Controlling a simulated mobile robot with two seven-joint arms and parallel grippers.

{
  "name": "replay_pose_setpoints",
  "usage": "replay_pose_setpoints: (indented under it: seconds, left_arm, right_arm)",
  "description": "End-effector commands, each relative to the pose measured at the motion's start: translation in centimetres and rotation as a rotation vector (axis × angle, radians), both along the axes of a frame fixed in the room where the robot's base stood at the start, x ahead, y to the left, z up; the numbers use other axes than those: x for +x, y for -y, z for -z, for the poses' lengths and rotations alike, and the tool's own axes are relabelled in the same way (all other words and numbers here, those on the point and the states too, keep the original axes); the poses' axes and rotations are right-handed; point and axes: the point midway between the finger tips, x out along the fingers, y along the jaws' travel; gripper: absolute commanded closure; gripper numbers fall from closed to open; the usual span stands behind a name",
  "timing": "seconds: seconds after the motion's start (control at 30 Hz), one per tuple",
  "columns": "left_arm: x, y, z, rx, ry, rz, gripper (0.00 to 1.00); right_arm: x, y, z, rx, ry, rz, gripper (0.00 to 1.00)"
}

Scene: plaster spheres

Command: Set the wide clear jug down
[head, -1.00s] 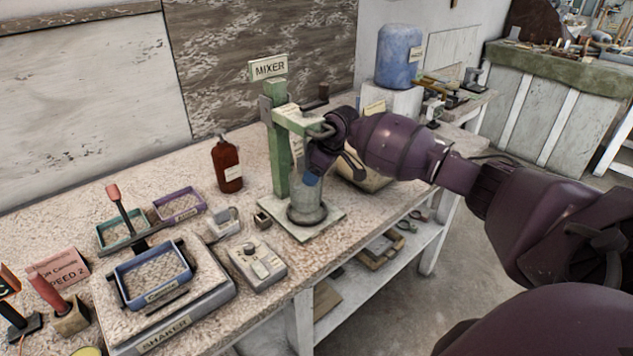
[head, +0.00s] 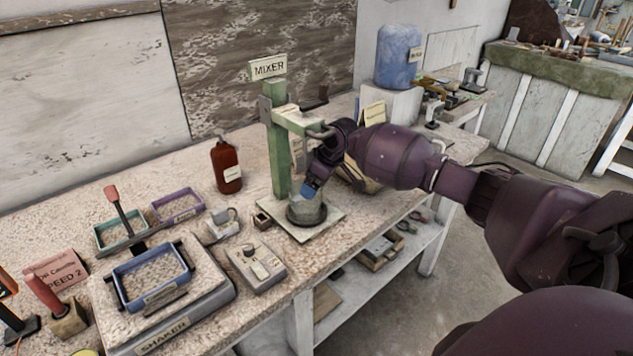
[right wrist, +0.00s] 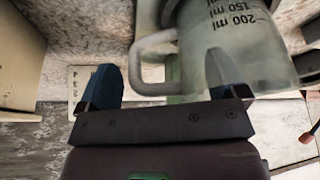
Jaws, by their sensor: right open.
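The wide clear jug (head: 306,212) stands upright on the base plate of the green mixer stand (head: 279,150). In the right wrist view the jug (right wrist: 245,45) shows its millilitre marks, and its handle (right wrist: 150,62) lies between my fingers. My right gripper (right wrist: 165,72) is open, with one blue fingertip on each side of the handle. In the head view the right gripper (head: 312,188) is at the jug's upper part and hides some of it. Whether a finger touches the jug I cannot tell. My left gripper is out of view.
A brown bottle (head: 227,167) stands left of the mixer. A grey control box (head: 257,266) and a small grey cup (head: 222,224) sit in front of it. A shaker (head: 165,310) carrying a blue tray is at the front left. The bench's front edge runs close to the mixer base.

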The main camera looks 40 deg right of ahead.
Motion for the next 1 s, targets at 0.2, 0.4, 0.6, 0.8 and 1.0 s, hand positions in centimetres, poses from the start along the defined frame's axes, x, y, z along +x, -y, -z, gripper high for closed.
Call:
replay_pose_setpoints:
  seconds: [0.2, 0.4, 0.6, 0.8, 1.0]
  left_arm:
    - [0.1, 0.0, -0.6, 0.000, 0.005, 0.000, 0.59]
    - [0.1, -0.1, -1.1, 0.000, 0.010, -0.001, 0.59]
    - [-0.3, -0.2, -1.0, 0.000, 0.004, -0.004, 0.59]
    - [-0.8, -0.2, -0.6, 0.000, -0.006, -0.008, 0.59]
    - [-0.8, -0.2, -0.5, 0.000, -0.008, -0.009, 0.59]
  right_arm:
    - [-0.8, 0.4, -2.6, -0.002, 0.004, -0.001, 0.09]
    - [-1.8, 0.9, -5.3, -0.001, 0.004, 0.000, 0.09]
    - [-2.4, 1.1, -6.7, 0.001, 0.002, 0.000, 0.09]
    - [-2.6, 1.1, -6.9, 0.001, 0.000, 0.000, 0.09]
    - [-2.5, 1.1, -6.9, 0.000, 0.001, 0.000, 0.09]
